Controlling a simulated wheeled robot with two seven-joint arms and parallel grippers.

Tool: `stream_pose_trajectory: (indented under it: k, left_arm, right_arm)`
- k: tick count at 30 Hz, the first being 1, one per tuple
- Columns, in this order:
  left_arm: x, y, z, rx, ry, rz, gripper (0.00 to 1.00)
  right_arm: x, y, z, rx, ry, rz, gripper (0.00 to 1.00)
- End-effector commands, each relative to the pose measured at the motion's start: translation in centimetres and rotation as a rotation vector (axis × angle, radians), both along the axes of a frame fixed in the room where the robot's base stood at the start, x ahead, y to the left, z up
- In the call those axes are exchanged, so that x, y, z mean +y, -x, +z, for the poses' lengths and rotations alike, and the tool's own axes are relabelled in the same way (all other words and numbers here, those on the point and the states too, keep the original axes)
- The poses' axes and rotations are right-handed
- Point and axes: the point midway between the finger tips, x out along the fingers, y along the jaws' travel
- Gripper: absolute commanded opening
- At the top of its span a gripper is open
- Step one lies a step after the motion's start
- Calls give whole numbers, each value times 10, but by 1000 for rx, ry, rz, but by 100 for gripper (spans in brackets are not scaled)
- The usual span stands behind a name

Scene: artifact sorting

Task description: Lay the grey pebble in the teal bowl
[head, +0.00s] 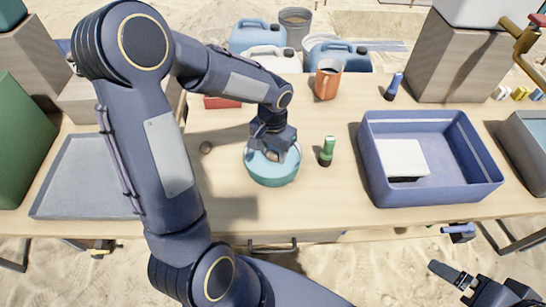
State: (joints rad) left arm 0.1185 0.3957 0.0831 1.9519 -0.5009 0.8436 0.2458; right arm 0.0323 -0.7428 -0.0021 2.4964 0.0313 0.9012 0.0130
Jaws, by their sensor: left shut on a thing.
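The teal bowl (272,176) stands on the wooden table near the middle of the head view. My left gripper (274,153) reaches down into the bowl's opening from behind. It is shut on a small grey-beige thing, seemingly the grey pebble (282,157), held at or just inside the bowl. The fingers hide much of it, and I cannot tell whether it touches the bowl's bottom. My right gripper (455,251) is at the lower right, off the table's front edge, its fingers apart and empty.
A small brown round stone (206,147) lies left of the bowl. A green-and-black cylinder (326,151) stands close right of it. A blue crate (440,197) with a white block is further right. A grey tray (70,205) is at left.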

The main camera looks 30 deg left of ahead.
Motion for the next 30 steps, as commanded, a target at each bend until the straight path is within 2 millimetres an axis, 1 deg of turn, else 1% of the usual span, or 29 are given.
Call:
stream_pose_trajectory:
  k: [1,3,5,12,17,18,22,30]
  left_arm:
    - [0,2,-10,6,0,1,20]
    - [1,2,-22,7,0,2,20]
    - [1,2,-28,6,0,1,20]
    - [1,2,-28,3,0,1,20]
    - [1,2,-33,3,0,1,20]
    - [1,2,-31,3,0,1,48]
    - [1,2,-31,3,0,1,64]
    - [1,2,-30,3,0,1,64]
  right_arm:
    - [0,0,-3,0,0,0,95]
    - [0,0,-5,0,0,0,95]
    - [0,0,-6,0,0,0,95]
    - [0,0,-5,0,0,0,95]
    - [0,0,-10,0,0,0,95]
    - [0,0,-9,0,0,0,95]
    - [0,0,-8,0,0,0,95]
    - [0,0,-8,0,0,0,95]
